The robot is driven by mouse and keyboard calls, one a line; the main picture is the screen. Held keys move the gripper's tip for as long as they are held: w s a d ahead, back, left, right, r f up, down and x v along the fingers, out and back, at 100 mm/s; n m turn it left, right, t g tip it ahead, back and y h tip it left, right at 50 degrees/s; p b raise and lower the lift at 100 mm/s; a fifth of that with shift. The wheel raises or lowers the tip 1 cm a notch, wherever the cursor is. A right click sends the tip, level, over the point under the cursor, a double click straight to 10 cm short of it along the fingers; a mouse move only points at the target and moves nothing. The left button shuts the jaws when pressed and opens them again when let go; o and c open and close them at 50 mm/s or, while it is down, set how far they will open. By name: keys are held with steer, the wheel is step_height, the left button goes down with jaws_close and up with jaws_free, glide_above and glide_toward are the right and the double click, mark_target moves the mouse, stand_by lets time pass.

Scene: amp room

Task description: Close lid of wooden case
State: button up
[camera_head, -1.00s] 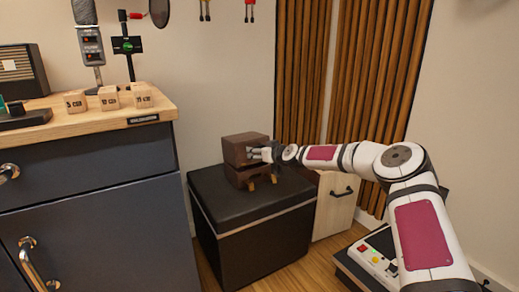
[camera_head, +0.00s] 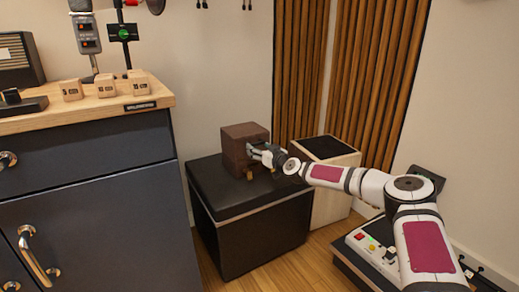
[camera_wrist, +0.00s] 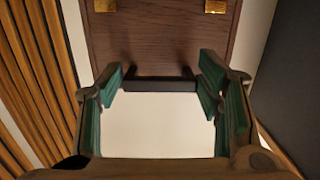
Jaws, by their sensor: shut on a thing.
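The brown wooden case (camera_head: 238,146) stands on a black box in the head view. It looks like a single block, with no gap visible between lid and body. My gripper (camera_head: 258,151) is at its right front side. In the wrist view, the case's brown wooden face (camera_wrist: 160,45) fills the top middle, with two brass fittings at its upper edge. A dark bar-like handle (camera_wrist: 160,84) lies between the green-padded fingers of my gripper (camera_wrist: 161,82), which is shut on it. The fingers partly hide the handle's ends.
The black box (camera_head: 250,235) carries the case. A white cabinet with a dark top (camera_head: 338,185) stands just to its right. A dark drawer unit (camera_head: 90,205) is close on the left. Wooden slats (camera_head: 370,80) line the back corner.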

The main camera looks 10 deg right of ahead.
steer(key=shift+s+f, duration=0.15)
steer(key=shift+f, duration=0.65)
steer(key=o, duration=1.7)
steer(key=shift+f, duration=0.1)
steer(key=shift+r, duration=0.3)
steer(key=v, duration=1.2)
